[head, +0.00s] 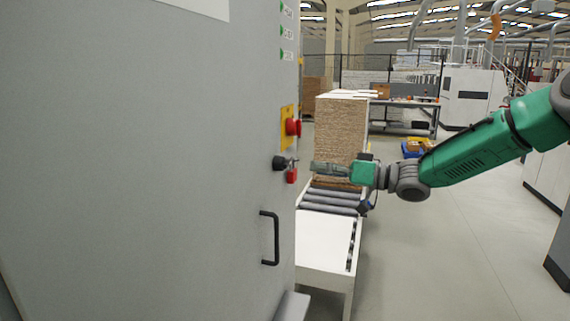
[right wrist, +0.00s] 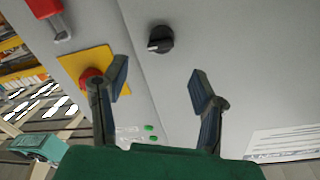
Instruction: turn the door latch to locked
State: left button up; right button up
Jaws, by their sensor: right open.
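The door latch looks like a black round knob (head: 279,162) near the right edge of the grey cabinet door (head: 150,160). In the right wrist view the knob (right wrist: 160,39) shows a white mark on its left side. My right gripper (head: 316,167) reaches in from the right, its tips just short of the knob in the head view. In the right wrist view my right gripper (right wrist: 162,82) is open and empty; the knob lies beyond the fingertips, between their lines and apart from both. My left gripper is not in view.
A red button (head: 293,128) on a yellow plate sits above the knob, and a red padlock-like piece (head: 292,175) hangs beside it. A black door handle (head: 275,238) is lower. A roller conveyor (head: 330,203) with stacked boards (head: 341,140) stands behind my gripper.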

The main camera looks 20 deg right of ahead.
aim_at(289, 164)
jog(key=x, duration=0.9)
jog(key=shift+w+a+p, duration=0.2)
jog(key=shift+p, duration=0.2)
jog(key=c, duration=1.2)
